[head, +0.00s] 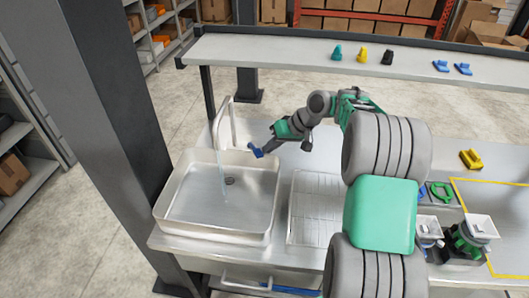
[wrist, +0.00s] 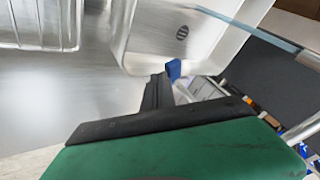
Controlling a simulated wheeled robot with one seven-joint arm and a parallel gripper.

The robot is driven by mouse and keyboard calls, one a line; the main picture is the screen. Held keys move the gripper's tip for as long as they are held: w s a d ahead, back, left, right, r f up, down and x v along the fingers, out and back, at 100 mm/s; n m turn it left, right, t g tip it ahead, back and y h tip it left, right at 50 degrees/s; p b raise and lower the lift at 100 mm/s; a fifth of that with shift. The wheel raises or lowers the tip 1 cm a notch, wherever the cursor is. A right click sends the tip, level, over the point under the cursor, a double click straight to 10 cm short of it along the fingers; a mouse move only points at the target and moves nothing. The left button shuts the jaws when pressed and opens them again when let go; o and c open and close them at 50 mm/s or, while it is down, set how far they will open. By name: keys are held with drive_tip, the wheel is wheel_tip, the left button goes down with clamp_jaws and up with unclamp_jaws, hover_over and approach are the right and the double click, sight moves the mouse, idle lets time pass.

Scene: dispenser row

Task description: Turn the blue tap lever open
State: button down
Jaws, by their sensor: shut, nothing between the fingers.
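The tap (head: 233,122) is a grey bent pipe at the back of the metal sink (head: 165,208). A thin pale blue stream (head: 222,175) runs from its spout down into the basin. The blue tap lever (head: 256,152) shows at the sink's back right edge. My gripper (head: 270,146) is shut, with its tips right at the lever. In the wrist view the blue lever (wrist: 174,69) shows just past the dark fingers (wrist: 158,92), partly hidden by them. I cannot tell whether they touch it.
A wire drying rack (head: 316,208) lies right of the sink. A raised shelf (head: 290,50) with small coloured pieces runs along the back. Machines with white hoppers (head: 481,226) stand at the right. A dark post (head: 118,110) rises left of the sink.

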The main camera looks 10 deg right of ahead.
drive_tip(key=shift+s+a+m, duration=0.3)
drive_tip(key=shift+s+a, duration=0.1)
drive_tip(key=shift+d, duration=0.1)
